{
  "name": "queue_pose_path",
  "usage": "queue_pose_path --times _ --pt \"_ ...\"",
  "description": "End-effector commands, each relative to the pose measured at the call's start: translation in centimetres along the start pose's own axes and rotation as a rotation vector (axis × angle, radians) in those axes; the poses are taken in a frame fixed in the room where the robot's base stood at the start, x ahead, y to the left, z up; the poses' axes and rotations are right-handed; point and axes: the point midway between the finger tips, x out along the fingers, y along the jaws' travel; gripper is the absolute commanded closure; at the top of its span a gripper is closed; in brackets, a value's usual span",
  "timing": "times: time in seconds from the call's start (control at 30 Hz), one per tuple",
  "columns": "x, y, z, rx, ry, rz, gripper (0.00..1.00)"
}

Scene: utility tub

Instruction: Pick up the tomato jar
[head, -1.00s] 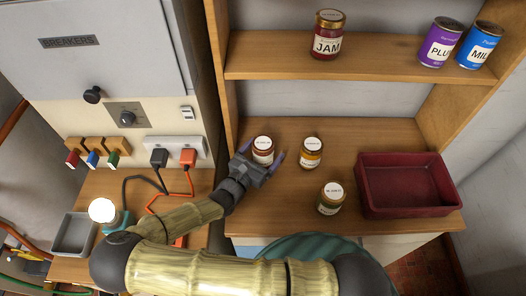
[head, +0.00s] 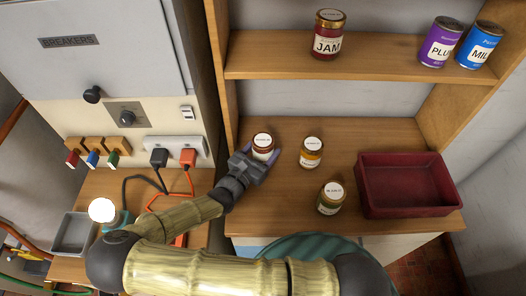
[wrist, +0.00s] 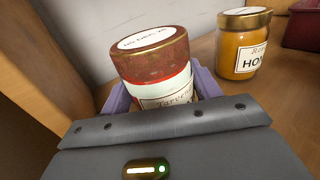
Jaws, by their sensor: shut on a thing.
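The jar in my gripper (head: 257,157) has a red lid with a gold rim, a white top label and a pale side label. This red-lidded jar (head: 263,142) stands upright on the lower wooden shelf near its left side. In the wrist view the red-lidded jar (wrist: 155,60) sits between the purple fingers, and my gripper (wrist: 160,95) is shut on it. Its side label is partly hidden by my gripper, so I cannot read the full name. It appears still on the shelf.
A honey jar (head: 311,152) stands just right, and it also shows in the wrist view (wrist: 240,45). Another jar (head: 331,198) stands nearer the front. A dark red tray (head: 408,208) is at right. The upper shelf (head: 385,57) holds a jam jar (head: 328,35) and two cans. A side panel is close at left.

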Motion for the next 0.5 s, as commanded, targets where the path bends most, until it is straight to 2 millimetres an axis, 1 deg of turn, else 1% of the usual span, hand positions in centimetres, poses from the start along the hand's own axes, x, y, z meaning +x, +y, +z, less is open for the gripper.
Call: queue_pose_path --times 0.03,0.3,0.4,0.5 --pt "0.0 0.0 0.8 0.004 -0.002 -0.001 0.74" --pt "0.0 0.0 5.7 0.006 0.0 -0.002 0.74" --pt "0.0 0.0 7.3 0.006 0.0 -0.001 0.74" --pt "0.0 0.0 8.4 0.005 0.0 -0.001 0.74"
